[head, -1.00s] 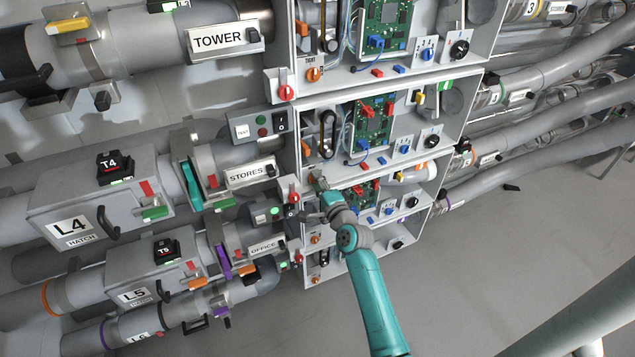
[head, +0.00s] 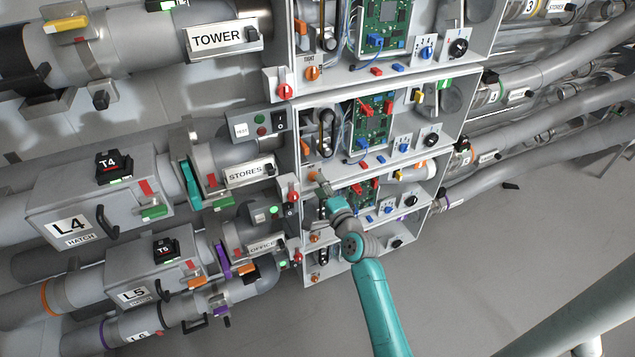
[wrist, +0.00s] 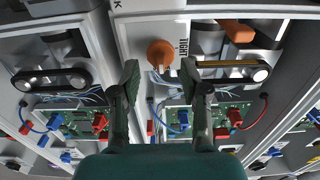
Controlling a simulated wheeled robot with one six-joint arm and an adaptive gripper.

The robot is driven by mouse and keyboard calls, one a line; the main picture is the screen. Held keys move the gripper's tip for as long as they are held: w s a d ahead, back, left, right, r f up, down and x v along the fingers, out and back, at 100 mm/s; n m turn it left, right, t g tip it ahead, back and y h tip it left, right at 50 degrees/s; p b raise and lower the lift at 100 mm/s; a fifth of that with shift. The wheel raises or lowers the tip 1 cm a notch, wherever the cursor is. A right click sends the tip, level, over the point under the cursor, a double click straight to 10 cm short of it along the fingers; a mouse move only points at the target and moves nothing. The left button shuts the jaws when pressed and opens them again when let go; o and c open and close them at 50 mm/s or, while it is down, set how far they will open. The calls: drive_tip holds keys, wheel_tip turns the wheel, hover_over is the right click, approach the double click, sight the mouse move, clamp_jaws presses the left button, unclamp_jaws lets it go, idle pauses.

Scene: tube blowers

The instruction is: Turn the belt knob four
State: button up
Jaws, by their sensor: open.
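An orange knob (wrist: 160,53) beside the word TIGHT sits on the cabinet wall, ahead of and between my open fingertips in the wrist view. It also shows in the head view as a small orange spot (head: 315,174) at the lower left of the STORES-row cabinet. My gripper (wrist: 159,72) is open and empty, with one finger on each side of the knob's line; I cannot tell whether either touches it. In the head view my gripper (head: 322,181) is at that cabinet's lower edge. A belt with a tan edge (wrist: 222,64) lies right of the knob.
A black belt (wrist: 50,79) and a green circuit board (wrist: 215,116) with red and blue plugs are close by. A red switch (head: 293,196) stands left of my gripper. Cabinet walls divide the rows.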

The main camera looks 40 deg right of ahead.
drive_tip(key=v, duration=0.9)
idle(0.3)
drive_tip(key=s+a+f+n+g+y, duration=0.1)
drive_tip(key=s+a+f+n, duration=0.25)
drive_tip(key=s+a, duration=0.5)
drive_tip(key=s+a+f+n+g, duration=0.1)
drive_tip(key=s+a+f+n, duration=0.2)
drive_tip(key=s+a+n, duration=0.5)
drive_tip(key=s+a+r+n+y, duration=0.1)
drive_tip(key=s+a+r+n, duration=0.1)
drive_tip(key=s, duration=0.5)
drive_tip(key=s+a+r+n+y, duration=0.1)
drive_tip(key=s+a+r+n, duration=0.1)
drive_tip(key=s, duration=0.5)
drive_tip(key=s+a+r+n+y, duration=0.2)
drive_tip(key=s+a+r+n, duration=0.1)
drive_tip(key=s+n, duration=0.3)
drive_tip(key=shift+s+r+g, duration=0.3)
drive_tip(key=shift+s+r, duration=0.25)
drive_tip(key=shift+s, duration=0.4)
drive_tip(key=shift+s, duration=0.1)
drive_tip(key=shift+c, duration=0.3)
